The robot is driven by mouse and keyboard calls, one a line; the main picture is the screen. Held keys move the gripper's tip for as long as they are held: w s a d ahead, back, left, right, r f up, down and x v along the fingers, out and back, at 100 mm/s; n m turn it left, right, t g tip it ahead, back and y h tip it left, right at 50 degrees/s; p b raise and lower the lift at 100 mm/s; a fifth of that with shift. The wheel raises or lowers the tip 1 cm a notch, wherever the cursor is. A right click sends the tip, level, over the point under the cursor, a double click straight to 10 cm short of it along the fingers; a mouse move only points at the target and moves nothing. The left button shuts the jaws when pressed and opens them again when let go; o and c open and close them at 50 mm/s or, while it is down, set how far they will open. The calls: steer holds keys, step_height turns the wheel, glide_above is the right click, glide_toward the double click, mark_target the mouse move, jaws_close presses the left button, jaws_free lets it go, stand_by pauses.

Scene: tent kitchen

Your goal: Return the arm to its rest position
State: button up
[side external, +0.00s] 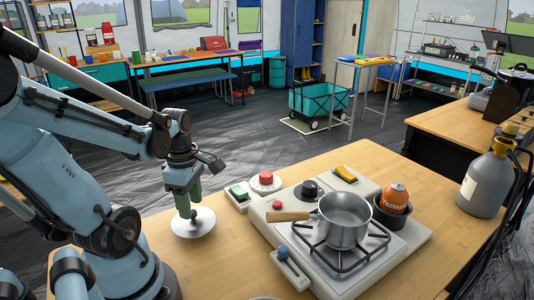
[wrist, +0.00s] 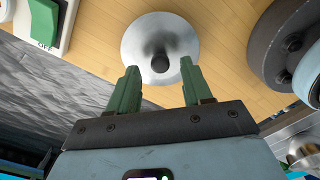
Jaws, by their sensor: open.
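My gripper (side external: 187,206) points down over a round metal lid (side external: 194,226) that lies on the wooden table, left of the stove. In the wrist view my gripper (wrist: 160,66) has its two green fingers spread apart. The lid (wrist: 137,42) shows there beyond the fingertips, with its dark knob (wrist: 159,67) in line with the gap between them. I cannot tell whether a finger touches the knob. My arm (side external: 65,170) reaches in from the left.
The stove (side external: 265,212) carries a metal pot (side external: 344,222) whose wooden handle (side external: 288,216) points toward my gripper. A green switch (side external: 239,191) and red button (side external: 266,178) sit behind. An orange can (side external: 395,198) stands in a dark bowl; a gas bottle (side external: 485,184) is at right.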

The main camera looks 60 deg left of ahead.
steer(key=shift+r, duration=0.8)
steer(key=w+d+r, duration=0.2)
steer(key=d+r, duration=0.5)
steer(key=d, duration=0.4)
steer(key=shift+d+r, duration=0.15)
steer(key=shift+r, duration=0.15)
steer(key=shift+o, duration=0.2)
stand_by(0.4)
